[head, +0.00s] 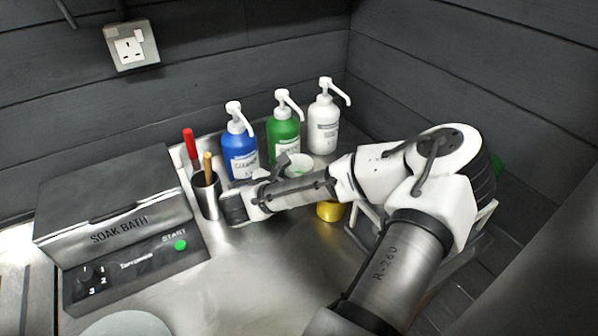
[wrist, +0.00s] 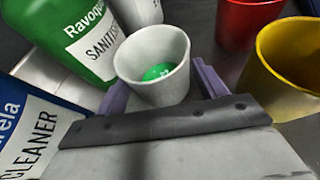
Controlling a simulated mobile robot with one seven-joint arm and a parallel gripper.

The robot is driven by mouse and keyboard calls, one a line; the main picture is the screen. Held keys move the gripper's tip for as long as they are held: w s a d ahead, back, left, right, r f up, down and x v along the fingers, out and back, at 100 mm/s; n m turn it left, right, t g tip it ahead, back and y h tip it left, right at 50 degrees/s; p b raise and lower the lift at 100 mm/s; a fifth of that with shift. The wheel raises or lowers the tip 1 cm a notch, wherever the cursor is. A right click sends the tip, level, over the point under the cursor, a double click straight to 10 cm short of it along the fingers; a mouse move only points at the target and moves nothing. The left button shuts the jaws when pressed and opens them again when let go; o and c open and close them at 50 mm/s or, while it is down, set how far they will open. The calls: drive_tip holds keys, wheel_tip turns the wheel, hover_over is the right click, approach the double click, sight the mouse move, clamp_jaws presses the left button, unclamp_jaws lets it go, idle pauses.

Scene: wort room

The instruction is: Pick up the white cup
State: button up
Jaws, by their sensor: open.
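The white cup (wrist: 150,88) stands upright in the wrist view, with a round green thing (wrist: 158,72) inside it. My gripper (wrist: 160,80) is open, with one purple finger on each side of the cup. I cannot tell whether either finger touches it. In the head view the cup (head: 301,161) shows only in part, in front of the green bottle, as my arm hides its lower part. My gripper (head: 282,168) is beside it there, its fingers hard to make out.
Blue (head: 239,146), green (head: 283,130) and white (head: 324,122) pump bottles stand behind the cup. A yellow cup (wrist: 288,62) and a red cup (wrist: 248,22) are close on the right. A metal holder (head: 206,196) with tools and the soak bath (head: 115,210) are left.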

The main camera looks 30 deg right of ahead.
drive_tip(key=c, duration=0.8)
drive_tip(key=shift+o, duration=0.2)
